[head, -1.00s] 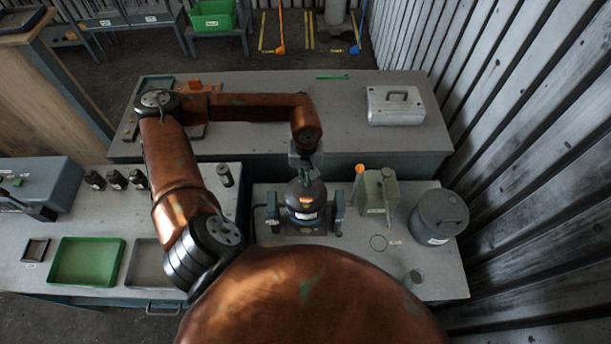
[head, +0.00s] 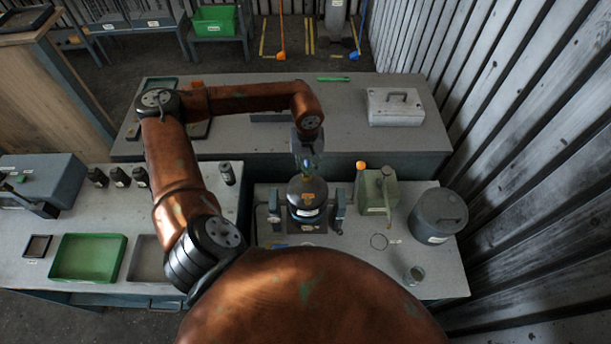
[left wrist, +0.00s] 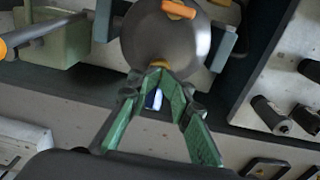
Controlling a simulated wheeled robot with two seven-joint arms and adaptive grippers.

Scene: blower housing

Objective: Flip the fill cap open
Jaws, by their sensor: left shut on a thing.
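The dark blower housing (head: 307,190) sits upright in a cradle on the near bench, with an orange tab (head: 309,197) on its front. The left wrist view shows its rounded grey top (left wrist: 165,38) and the orange tab (left wrist: 178,9). My left gripper (head: 306,175) points down just above the housing. In the left wrist view its green fingers (left wrist: 160,72) come together at a small yellow part (left wrist: 160,64) at the dome's edge. A blue and white patch (left wrist: 153,99) shows between them. I cannot tell whether the yellow part is the fill cap. My right gripper is out of view.
A green can (head: 378,192) with an orange-topped spout and a grey lidded drum (head: 439,216) stand right of the housing. A small clear cup (head: 414,275) is near the front edge. A white case (head: 395,107) lies on the far bench. Black cylinders (head: 119,178) stand at left.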

